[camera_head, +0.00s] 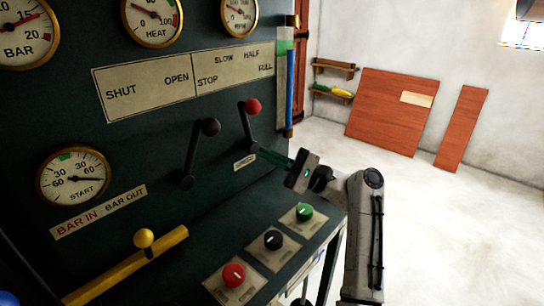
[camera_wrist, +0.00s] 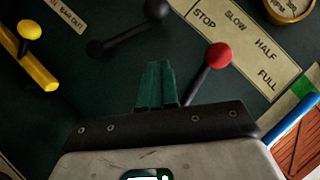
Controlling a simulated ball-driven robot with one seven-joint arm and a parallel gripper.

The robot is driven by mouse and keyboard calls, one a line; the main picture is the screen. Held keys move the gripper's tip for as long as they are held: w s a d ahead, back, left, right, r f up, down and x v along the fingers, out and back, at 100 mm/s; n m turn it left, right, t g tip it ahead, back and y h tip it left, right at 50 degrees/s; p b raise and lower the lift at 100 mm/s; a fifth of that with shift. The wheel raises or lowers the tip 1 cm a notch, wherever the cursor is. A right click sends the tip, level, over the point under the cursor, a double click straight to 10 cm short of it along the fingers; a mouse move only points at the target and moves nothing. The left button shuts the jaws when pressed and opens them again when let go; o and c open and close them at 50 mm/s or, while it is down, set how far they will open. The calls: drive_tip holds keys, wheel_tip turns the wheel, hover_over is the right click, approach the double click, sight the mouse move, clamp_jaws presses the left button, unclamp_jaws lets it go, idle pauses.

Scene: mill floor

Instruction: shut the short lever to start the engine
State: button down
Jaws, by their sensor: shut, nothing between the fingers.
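Two levers stand on the dark green panel. One has a black knob (camera_head: 210,127) and leans right, its knob below the word OPEN; it also shows in the wrist view (camera_wrist: 156,10). The other has a red knob (camera_head: 253,106) and stands nearly upright below the STOP to FULL scale; it also shows in the wrist view (camera_wrist: 218,55). I cannot tell surely which is shorter. My gripper (camera_head: 268,156) is at the panel's right, close to the red lever's foot. In the wrist view its green fingers (camera_wrist: 155,84) are shut and empty, left of the red lever.
A label plate (camera_head: 150,85) reads SHUT and OPEN. The START gauge (camera_head: 72,177) is lower left. A yellow bar (camera_head: 130,265) with a yellow knob (camera_head: 143,238) and red (camera_head: 234,274), black (camera_head: 272,239) and green (camera_head: 304,212) buttons are below. Floor at right is clear.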

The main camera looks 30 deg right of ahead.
drive_tip(key=w+a+r+p, duration=0.1)
drive_tip(key=w+a+r, duration=0.2)
drive_tip(key=a, duration=0.4)
drive_tip(key=shift+w+r, duration=0.3)
drive_tip(key=shift+r, duration=0.45)
drive_tip(key=shift+a+r, duration=0.1)
drive_tip(key=shift+a, duration=0.05)
drive_tip(key=s+a+r+n+g+h+p, duration=0.1)
drive_tip(key=a+n+g+p, duration=0.1)
drive_tip(key=a+n+p, duration=0.2)
drive_tip(key=s+a+r+n+g+h+p, duration=0.1)
drive_tip(key=s+a+r+n+g+p, duration=0.1)
drive_tip(key=a+n+p, duration=0.3)
drive_tip(key=shift+s+a+r+n+g+h, duration=0.25)
drive_tip(key=shift+a+n+g+h, duration=0.2)
drive_tip(key=shift+a, duration=0.4)
drive_tip(key=shift+a+f, duration=0.1)
